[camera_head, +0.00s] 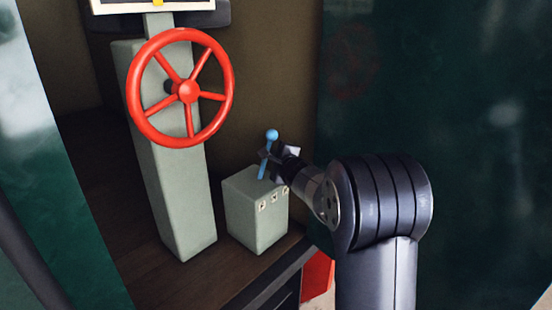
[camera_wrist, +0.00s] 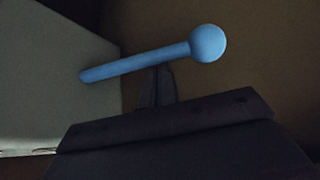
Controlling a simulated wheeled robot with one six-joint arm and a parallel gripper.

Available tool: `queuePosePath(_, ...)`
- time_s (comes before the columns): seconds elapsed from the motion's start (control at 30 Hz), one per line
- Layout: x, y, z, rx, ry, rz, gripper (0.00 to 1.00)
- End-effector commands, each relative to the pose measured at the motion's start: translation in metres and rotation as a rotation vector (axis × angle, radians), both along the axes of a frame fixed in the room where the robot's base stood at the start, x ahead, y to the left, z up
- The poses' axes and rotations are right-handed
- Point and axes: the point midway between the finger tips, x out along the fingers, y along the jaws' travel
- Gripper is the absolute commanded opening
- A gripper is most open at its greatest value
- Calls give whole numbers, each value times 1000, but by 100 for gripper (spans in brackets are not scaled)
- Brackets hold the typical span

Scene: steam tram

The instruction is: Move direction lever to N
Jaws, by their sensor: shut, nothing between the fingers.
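The direction lever (camera_head: 262,171) is a blue rod with a ball knob, standing up from the top of a small grey-green box (camera_head: 245,213). Small marked plates (camera_head: 274,198) sit along the box's upper edge, but their letters are too small to read. In the wrist view the lever (camera_wrist: 138,62) runs across the picture with its ball at the right. My gripper (camera_head: 268,152) is at the lever's right side, close below the ball. In the wrist view its shut fingers (camera_wrist: 157,85) point at the rod and seem beside it, not around it. I cannot tell whether they touch.
A red handwheel (camera_head: 188,90) on a tall grey-green column (camera_head: 180,205) stands left of the box. A dark green wall (camera_head: 450,90) is at the right. The dark wooden floor (camera_head: 150,270) ends in an edge in front of the box, with a red thing (camera_head: 317,275) below it.

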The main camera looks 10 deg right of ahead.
Motion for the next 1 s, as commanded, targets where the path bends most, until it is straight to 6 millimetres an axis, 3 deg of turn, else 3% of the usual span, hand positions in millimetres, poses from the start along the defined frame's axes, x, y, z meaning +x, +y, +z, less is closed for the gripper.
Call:
queuePosePath(0.63,-20,28,5,-197,-147,2,0)
queuePosePath(1.0,-29,39,13,-208,-148,1,0)
